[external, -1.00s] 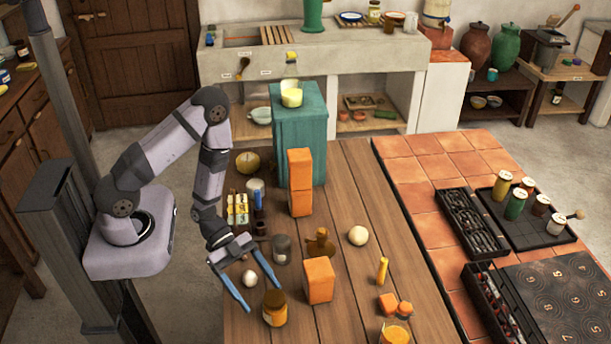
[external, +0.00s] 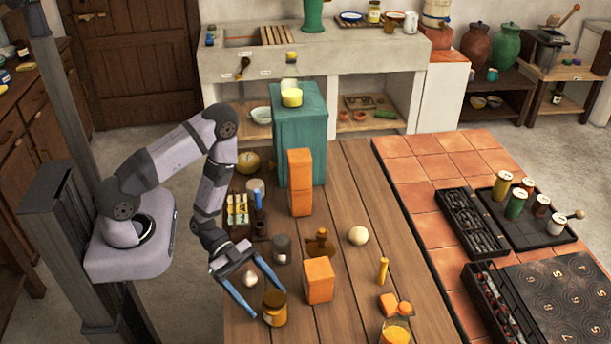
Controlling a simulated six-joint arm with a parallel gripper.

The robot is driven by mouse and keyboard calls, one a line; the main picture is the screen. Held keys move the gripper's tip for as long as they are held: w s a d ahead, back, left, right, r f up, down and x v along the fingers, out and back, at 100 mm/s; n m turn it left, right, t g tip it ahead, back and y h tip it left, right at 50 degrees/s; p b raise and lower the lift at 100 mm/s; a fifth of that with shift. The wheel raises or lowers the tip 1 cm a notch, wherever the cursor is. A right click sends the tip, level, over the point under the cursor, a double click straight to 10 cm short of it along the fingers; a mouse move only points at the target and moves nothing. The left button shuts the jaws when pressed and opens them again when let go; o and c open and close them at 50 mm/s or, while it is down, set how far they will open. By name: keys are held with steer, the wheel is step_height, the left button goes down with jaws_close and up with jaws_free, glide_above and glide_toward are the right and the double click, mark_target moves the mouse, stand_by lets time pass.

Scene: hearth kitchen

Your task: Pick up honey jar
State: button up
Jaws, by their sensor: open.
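An amber jar with a brown lid, which looks like the honey jar (external: 275,311), stands upright on the wooden table near its front left. My gripper (external: 268,301) is open, with its two blue fingers pointing down toward the jar. In the picture the fingertips lie at the left and the upper right of the lid. I cannot tell whether they touch the jar or how high they are. Nothing is held.
A white egg-like object (external: 249,279) lies between the fingers in the picture. A dark grey jar (external: 281,248), an orange block (external: 319,283) and a brown bottle (external: 320,245) stand close by. A glass of orange contents (external: 395,333) is at the front right. Bare planks (external: 350,315) lie right of the jar.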

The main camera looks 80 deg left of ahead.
mark_target(285, 319)
steer(key=shift+r+p+x, duration=0.1)
steer(key=shift+p+x, duration=0.4)
steer(key=shift+x, duration=0.4)
steer(key=shift+r+p+x, duration=0.15)
steer(key=shift+p+x, duration=0.3)
steer(key=shift+x, duration=1.35)
steer(key=shift+a+f, duration=0.1)
steer(key=shift+a, duration=0.05)
steer(key=shift+w, duration=0.1)
steer(key=c, duration=1.6)
